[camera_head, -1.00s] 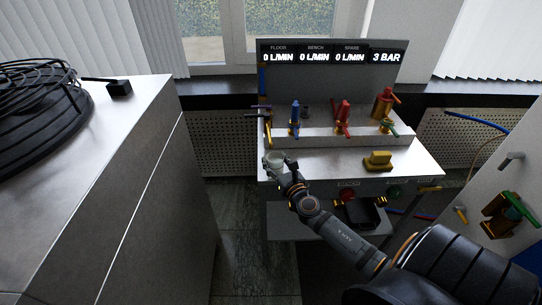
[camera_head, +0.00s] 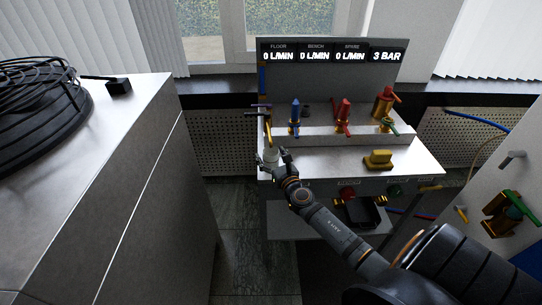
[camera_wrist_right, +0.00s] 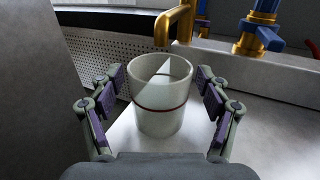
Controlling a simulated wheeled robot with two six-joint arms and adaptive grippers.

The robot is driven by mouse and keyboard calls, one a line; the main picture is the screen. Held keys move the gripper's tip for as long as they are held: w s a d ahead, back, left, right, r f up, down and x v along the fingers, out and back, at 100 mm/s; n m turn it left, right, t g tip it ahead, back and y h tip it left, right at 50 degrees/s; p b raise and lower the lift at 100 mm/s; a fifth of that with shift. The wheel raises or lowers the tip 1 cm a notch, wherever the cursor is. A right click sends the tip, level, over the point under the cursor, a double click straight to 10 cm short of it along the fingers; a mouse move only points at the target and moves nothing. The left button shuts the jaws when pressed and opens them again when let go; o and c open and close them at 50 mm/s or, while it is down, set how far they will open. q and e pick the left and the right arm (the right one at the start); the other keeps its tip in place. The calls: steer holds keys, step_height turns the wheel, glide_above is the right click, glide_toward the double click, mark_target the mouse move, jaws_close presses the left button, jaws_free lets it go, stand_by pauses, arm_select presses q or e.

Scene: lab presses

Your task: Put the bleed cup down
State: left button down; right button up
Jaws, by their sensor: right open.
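The bleed cup, a pale translucent cup with a dark red line around it (camera_wrist_right: 160,105), stands upright on the bench top at its left end, close to the brass spout (camera_wrist_right: 178,28). In the head view the cup (camera_head: 271,156) is small and partly hidden by my right gripper (camera_head: 272,160). In the right wrist view my right gripper (camera_wrist_right: 161,88) is open, one finger on each side of the cup, with gaps showing between the pads and the cup. My left gripper is not in view.
The metal bench (camera_head: 335,160) carries blue (camera_head: 294,118) and red valves (camera_head: 343,115) on a raised ledge behind the cup. A yellow block (camera_head: 378,159) lies to the right. A grey cabinet (camera_head: 150,190) stands left across a floor gap. The bench between cup and yellow block is clear.

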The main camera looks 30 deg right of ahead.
steer(key=shift+r, duration=0.2)
steer(key=s+a+b, duration=0.1)
steer(key=s+a, duration=0.1)
steer(key=s, duration=1)
